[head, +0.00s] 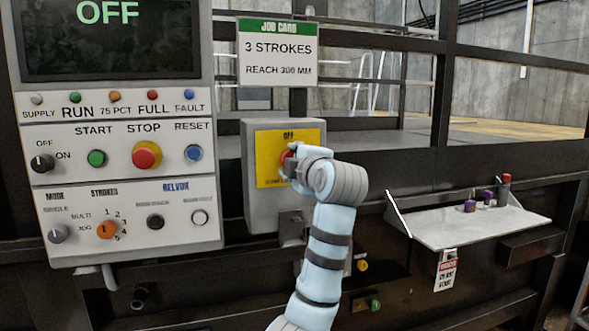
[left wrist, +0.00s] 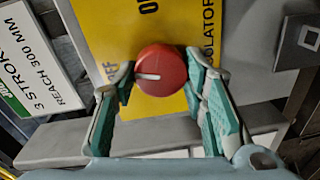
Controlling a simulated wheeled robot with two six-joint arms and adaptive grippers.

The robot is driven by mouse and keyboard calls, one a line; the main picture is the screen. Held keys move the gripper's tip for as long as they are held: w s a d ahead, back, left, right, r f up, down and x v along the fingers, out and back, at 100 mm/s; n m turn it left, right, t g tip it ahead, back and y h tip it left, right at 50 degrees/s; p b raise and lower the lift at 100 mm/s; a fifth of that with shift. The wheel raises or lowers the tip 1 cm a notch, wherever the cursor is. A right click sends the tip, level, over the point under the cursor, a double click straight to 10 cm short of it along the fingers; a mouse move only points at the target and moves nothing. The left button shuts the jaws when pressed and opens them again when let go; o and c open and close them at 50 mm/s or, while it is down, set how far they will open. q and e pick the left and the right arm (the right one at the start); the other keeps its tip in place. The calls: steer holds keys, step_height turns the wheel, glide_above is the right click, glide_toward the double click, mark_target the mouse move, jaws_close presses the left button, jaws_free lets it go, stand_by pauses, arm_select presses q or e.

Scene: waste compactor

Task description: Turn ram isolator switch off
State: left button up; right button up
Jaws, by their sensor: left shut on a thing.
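The red round isolator knob (left wrist: 161,70) sits on a yellow plate (left wrist: 108,22) marked OFF and ISOLATOR. Its white pointer mark lies toward the OFF label. In the head view the yellow plate (head: 267,150) is on a grey box (head: 262,212), and the red knob (head: 287,157) is mostly hidden by my gripper. My left gripper (head: 292,162) is at the box front, shut on the knob, with one teal-padded finger on each side in the left wrist view. My right gripper is not in view.
A control panel (head: 118,135) with buttons and knobs stands left of the box; the screen (head: 108,40) above reads OFF. A job card (head: 278,52) hangs above the box. A shelf (head: 470,228) with small purple and red-topped items is at the right.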

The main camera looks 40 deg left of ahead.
arm_select(q)
steer(key=n+b, duration=0.1)
steer(key=n, duration=0.2)
steer(key=shift+n, duration=0.3)
stand_by(0.5)
steer(key=o, duration=1.2)
steer(key=shift+a, duration=0.1)
steer(key=shift+c, duration=0.2)
steer(key=v, duration=1.2)
steer(key=shift+s+a, duration=0.1)
